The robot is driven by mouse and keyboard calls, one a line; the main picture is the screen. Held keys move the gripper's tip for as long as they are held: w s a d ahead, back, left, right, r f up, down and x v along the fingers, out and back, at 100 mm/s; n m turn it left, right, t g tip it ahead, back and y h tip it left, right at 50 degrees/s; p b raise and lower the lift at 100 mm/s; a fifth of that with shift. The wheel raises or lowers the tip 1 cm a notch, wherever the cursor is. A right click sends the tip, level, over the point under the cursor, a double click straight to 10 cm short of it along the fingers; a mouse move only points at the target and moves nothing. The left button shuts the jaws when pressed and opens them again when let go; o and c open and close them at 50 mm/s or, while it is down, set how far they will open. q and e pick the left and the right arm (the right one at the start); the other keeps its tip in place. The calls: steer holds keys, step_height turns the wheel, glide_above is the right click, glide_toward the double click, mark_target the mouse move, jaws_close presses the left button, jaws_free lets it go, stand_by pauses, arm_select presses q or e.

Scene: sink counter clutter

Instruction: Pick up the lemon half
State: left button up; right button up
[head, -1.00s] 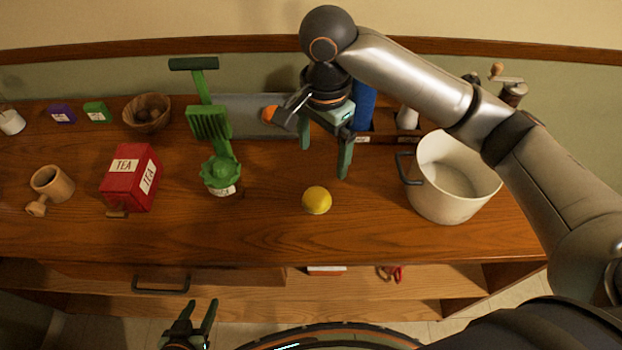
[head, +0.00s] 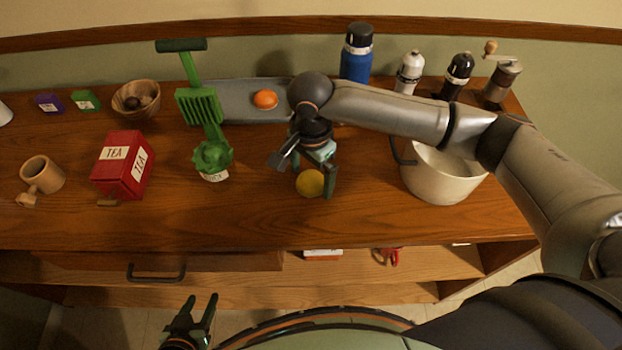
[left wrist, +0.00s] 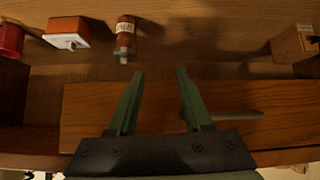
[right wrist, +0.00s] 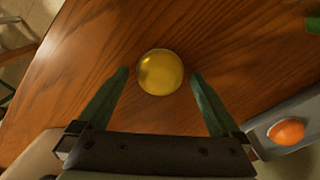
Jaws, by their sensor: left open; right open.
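In the right wrist view the lemon half (right wrist: 160,72) lies just beyond and between the fingertips. My right gripper (head: 312,190) is open above it, with the fingers pointing down; the right wrist view shows nothing between them (right wrist: 160,80). My left gripper (head: 202,304) is open and empty, low in front of the counter; in the left wrist view its fingers (left wrist: 158,75) face the drawer and shelf below.
A grey tray (head: 235,98) with an orange fruit (head: 265,99) lies behind. A red tea box (head: 124,165) stands further left. The counter in front of the lemon is clear.

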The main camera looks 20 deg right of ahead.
steer(key=c, duration=1.3)
